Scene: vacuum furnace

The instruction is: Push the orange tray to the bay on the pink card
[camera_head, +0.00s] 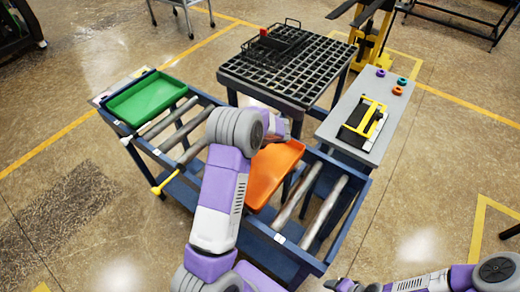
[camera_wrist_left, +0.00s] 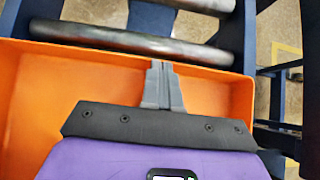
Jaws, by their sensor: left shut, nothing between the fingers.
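The orange tray (camera_head: 270,178) sits on the roller rack, right of its middle, partly hidden by my left arm. In the left wrist view the orange tray (camera_wrist_left: 50,95) fills much of the picture. My left gripper (camera_wrist_left: 161,66) is shut and empty over it, its fingertips at the tray's far wall; I cannot tell if they touch. In the head view my arm hides these fingers. A pale card (camera_head: 122,88) lies at the rack's left end by the green tray; its writing is unreadable and no pink card is clear. My right gripper (camera_head: 345,286) is at the bottom edge, cut off.
The green tray (camera_head: 146,99) occupies the rack's left end. Bare rollers (camera_head: 322,212) lie right of the orange tray, others left of it. A yellow-ended handle (camera_head: 165,182) sticks out in front. A black grid table (camera_head: 290,72) and a grey side table (camera_head: 364,112) stand behind.

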